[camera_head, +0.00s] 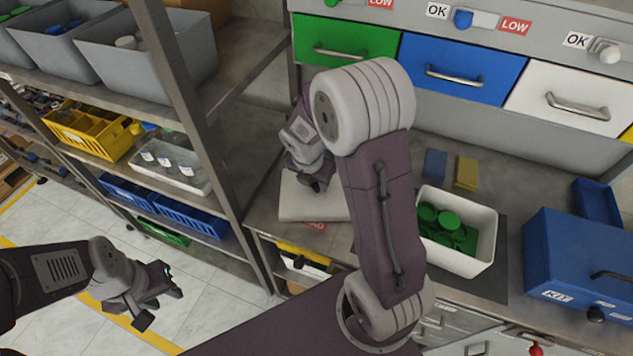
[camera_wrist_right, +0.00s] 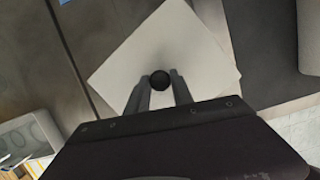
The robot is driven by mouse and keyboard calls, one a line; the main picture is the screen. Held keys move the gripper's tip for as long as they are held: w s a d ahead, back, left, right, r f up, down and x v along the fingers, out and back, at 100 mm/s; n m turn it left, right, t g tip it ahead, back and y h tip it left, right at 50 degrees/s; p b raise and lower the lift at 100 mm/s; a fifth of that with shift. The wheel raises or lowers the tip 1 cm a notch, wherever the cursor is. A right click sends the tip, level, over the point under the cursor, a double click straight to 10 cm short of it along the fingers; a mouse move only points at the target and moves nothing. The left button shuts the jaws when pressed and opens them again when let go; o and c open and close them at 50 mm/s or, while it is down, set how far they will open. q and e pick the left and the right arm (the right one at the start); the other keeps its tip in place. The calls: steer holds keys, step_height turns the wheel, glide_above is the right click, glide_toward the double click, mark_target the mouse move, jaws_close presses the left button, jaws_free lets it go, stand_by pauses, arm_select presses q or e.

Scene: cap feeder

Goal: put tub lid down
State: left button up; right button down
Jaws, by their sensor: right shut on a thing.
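The tub lid is a pale square plate with a round black knob (camera_wrist_right: 160,80). My right gripper (camera_wrist_right: 160,92) is shut on that knob, with a finger on either side. In the head view the lid (camera_head: 308,203) lies level at the left end of the counter, partly hidden by my right arm and gripper (camera_head: 316,184). I cannot tell whether it touches the surface below. The white tub (camera_head: 482,262) stands uncovered on a dark mat to the right, with green caps inside. My left gripper (camera_head: 160,303) is open and empty, over the floor at the lower left.
Blue and yellow blocks (camera_head: 466,172) lie behind the tub. A blue kit box (camera_head: 575,262) stands at the right. Green, blue and white drawers (camera_head: 463,73) line the back. A metal shelf post (camera_head: 192,110) stands left of the lid. A red label shows at the lid's front edge.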

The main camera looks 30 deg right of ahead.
mark_target(311, 199)
steer(key=shift+f, duration=0.2)
steer(key=c, duration=1.1)
jaws_free()
steer(key=shift+w, duration=0.1)
steer(key=shift+r, duration=0.3)
steer(key=p+v, duration=0.3)
steer(key=v, duration=0.8)
steer(key=s+a+f+m+y, duration=0.1)
steer(key=s+m, duration=0.4)
steer(key=m, duration=0.7)
steer(key=s+a+f+m+y, duration=0.1)
steer(key=s+a+f+m, duration=0.2)
steer(key=m, duration=1)
step_height(311, 199, down, 2)
steer(key=s, duration=0.3)
steer(key=shift+a+f+g+y, duration=0.2)
steer(key=shift+a+g+y, duration=0.1)
steer(key=shift+a+y, duration=0.1)
